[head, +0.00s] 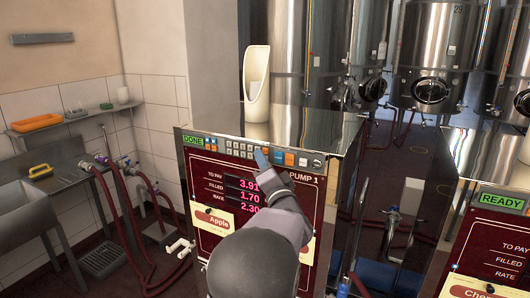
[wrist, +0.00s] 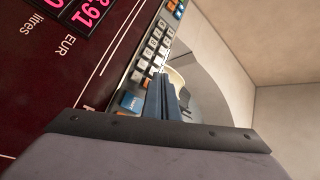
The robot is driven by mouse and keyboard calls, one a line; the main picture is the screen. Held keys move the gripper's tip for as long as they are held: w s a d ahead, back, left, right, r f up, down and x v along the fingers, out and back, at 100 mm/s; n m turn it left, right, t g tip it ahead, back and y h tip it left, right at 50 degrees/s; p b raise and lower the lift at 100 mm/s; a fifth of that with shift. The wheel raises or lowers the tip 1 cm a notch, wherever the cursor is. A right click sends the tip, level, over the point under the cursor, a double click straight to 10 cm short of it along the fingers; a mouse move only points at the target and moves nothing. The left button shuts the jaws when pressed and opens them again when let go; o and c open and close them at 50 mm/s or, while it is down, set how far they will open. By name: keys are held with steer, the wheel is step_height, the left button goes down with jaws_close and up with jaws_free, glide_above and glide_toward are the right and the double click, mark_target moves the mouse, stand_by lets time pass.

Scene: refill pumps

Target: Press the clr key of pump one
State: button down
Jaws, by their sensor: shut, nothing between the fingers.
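Pump one (head: 192,180) is a dark red cabinet marked PUMP 1, with a green DONE sign and 3.91, 1.70 and 2.30 on its display. Its keypad strip (head: 236,148) runs along the top edge, with small pale keys and blue and orange keys. My gripper (head: 262,158) is shut and empty, its tips at the strip beside the pale keys. In the wrist view the shut fingers (wrist: 162,82) cover part of the strip, near the pale keys (wrist: 147,55) and a blue key (wrist: 131,102). I cannot read the clr label or tell whether the tips touch a key.
A second pump with a READY sign (head: 502,201) is at the right. Steel tanks (head: 432,50) stand behind. A sink (head: 30,210) and hoses are at the left.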

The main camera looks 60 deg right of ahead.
steer(key=shift+d, duration=0.2)
stand_by(0.7)
steer(key=shift+d, duration=0.25)
steer(key=shift+d+p, duration=0.4)
stand_by(0.8)
steer(key=shift+a, duration=0.85)
stand_by(0.3)
steer(key=shift+a+b, duration=0.65)
steer(key=shift+a, duration=1.85)
